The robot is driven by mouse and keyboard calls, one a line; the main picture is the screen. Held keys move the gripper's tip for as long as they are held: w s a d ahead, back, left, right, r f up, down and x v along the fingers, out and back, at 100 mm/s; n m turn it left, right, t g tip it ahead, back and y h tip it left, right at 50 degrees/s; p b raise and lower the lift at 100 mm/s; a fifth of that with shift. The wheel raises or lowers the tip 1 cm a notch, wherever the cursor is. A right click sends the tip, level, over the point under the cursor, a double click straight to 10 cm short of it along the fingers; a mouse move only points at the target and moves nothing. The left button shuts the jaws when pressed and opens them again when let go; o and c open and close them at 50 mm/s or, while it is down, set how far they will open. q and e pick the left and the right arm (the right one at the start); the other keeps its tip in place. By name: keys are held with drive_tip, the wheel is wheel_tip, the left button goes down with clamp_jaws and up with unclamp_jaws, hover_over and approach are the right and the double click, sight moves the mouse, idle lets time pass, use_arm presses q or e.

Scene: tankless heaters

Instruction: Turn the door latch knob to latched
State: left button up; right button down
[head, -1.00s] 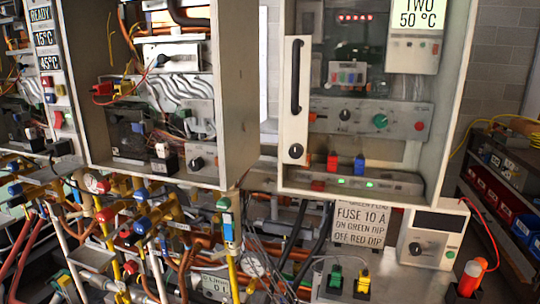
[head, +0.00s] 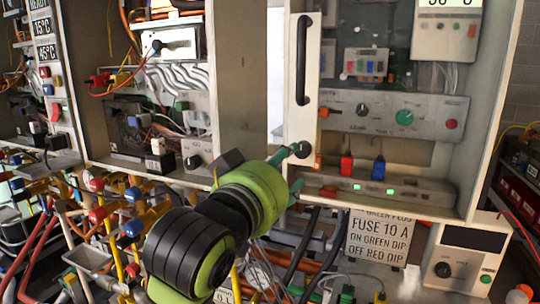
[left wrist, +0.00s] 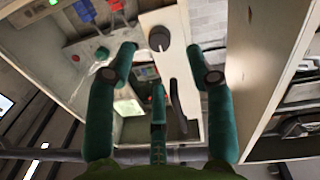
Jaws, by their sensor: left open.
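The door latch knob (head: 303,149) is a small dark round knob on the pale left frame of the right-hand cabinet's door, below the black door handle (head: 302,60). My left gripper (head: 293,169) reaches in from the lower left with its teal fingers at the knob. In the left wrist view, which looks upside down, the knob (left wrist: 159,38) lies between the two open fingertips (left wrist: 163,52), with gaps on both sides. I cannot tell whether the fingers reach as deep as the knob. Its marking cannot be read. My right gripper is in neither view.
A red plug (head: 346,167) and a blue plug (head: 378,170) stand right of the knob, above a strip with green lights. A fuse sign (head: 389,238) hangs below. The left cabinet (head: 244,90) is close by. Pipes and valves crowd the lower left.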

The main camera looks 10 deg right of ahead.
sight(301, 151)
use_arm(q)
drive_tip(key=p+x, duration=0.1)
drive_tip(key=x, duration=0.2)
drive_tip(key=r+p+x, duration=0.1)
drive_tip(key=x, duration=0.1)
drive_tip(key=shift+w+d+p, duration=0.2)
drive_tip(key=shift+d+p, duration=0.15)
drive_tip(key=shift+w+d+f, duration=0.15)
drive_tip(key=shift+w+d, duration=0.05)
drive_tip(key=shift+w, duration=0.15)
drive_tip(key=shift+c, duration=0.4)
clamp_jaws()
